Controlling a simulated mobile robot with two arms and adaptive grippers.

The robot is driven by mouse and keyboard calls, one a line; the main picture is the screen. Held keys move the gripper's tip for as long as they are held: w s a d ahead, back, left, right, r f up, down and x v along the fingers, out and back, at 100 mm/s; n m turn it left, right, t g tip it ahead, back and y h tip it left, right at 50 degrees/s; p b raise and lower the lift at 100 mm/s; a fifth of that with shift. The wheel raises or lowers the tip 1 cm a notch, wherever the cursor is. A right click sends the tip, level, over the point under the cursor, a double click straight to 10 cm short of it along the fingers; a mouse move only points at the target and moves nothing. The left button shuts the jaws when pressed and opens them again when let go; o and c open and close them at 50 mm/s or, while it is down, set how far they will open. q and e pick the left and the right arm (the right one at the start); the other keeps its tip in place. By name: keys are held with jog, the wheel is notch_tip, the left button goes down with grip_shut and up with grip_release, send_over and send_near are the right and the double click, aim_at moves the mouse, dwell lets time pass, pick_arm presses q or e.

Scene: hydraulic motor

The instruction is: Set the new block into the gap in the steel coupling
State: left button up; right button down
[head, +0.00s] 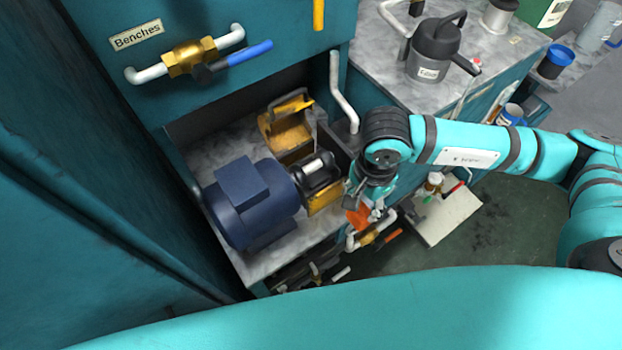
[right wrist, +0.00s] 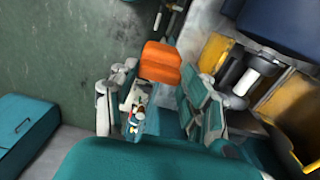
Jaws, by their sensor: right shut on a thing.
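The new block is orange (head: 357,216); it also shows in the right wrist view (right wrist: 161,62). My right gripper (head: 368,208) is shut on it, with a finger on either side (right wrist: 158,80). The steel coupling (head: 318,170) sits between the blue motor (head: 250,200) and the yellow housing. In the right wrist view its bright and dark round parts (right wrist: 245,80) lie to the right of the block. The block is held apart from the coupling, near the bench's front edge. I cannot make out the gap clearly. My left gripper is not in view.
Yellow guard pieces (head: 286,128) stand behind the coupling, and another yellow part (head: 325,198) is in front. Pipes and a valve (head: 372,236) hang below the bench edge. A grey jug (head: 433,50) stands on the right-hand counter.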

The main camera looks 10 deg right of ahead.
jog(key=shift+w+a+f, duration=0.15)
jog(key=shift+w, duration=0.25)
jog(key=w+a+f+p, duration=0.1)
jog(key=w+a, duration=0.1)
jog(key=w, duration=0.3)
jog(key=w+a+f+p, duration=0.1)
jog(key=w+a, duration=0.1)
jog(key=w, duration=0.3)
jog(key=w+a+f+p, duration=0.1)
jog(key=w+a+p, duration=0.1)
jog(key=w, duration=0.4)
jog(key=shift+a+f, duration=0.25)
jog(key=shift+a, duration=0.1)
jog(key=shift+f, duration=0.1)
jog(key=shift+f+b, duration=0.1)
jog(key=shift+b, duration=0.25)
jog(key=c, duration=0.6)
grip_release()
